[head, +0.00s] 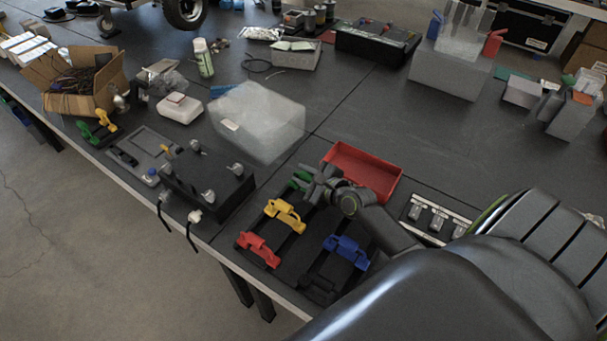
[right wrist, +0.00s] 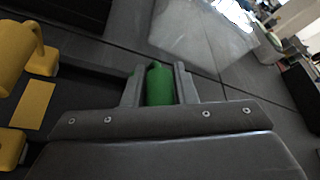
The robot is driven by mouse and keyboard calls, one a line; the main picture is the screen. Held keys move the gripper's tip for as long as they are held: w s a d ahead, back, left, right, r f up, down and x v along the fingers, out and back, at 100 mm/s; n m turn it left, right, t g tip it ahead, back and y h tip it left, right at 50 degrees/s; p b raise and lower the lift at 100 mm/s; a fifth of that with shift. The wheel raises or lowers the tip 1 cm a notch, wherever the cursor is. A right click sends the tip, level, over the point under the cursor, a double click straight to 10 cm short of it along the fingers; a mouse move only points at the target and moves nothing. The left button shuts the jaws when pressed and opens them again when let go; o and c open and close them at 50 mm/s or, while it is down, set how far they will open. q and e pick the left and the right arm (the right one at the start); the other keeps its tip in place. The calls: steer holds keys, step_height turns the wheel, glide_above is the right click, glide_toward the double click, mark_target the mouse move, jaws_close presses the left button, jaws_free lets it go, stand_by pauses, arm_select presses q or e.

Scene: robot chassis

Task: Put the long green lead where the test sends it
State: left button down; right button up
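A green lead (head: 300,180) is at the back end of a dark rack (head: 286,248) that also holds a yellow lead (head: 285,215) and a red lead (head: 257,250). My right gripper (head: 312,183) is at the green lead. In the right wrist view the green lead (right wrist: 159,86) fills the gap between the two fingers, which appear to touch both sides. Much of it is hidden by the gripper. Another green piece (head: 97,132) lies beside a yellow one at the far left. A black box with several metal posts (head: 212,185) stands left of the rack. My left gripper is not in view.
A blue lead (head: 347,250) sits on a second rack to the right. A red tray (head: 372,164) is behind my right gripper, and a panel with switches (head: 436,217) is right of it. A grey panel (head: 143,152), a clear box (head: 258,120) and a cardboard box (head: 85,82) stand left.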

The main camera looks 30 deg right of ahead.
steer(key=o, duration=0.4)
steer(key=p+v, duration=0.2)
steer(key=v, duration=1.5)
steer(key=shift+s+d, duration=0.1)
steer(key=shift+s, duration=0.1)
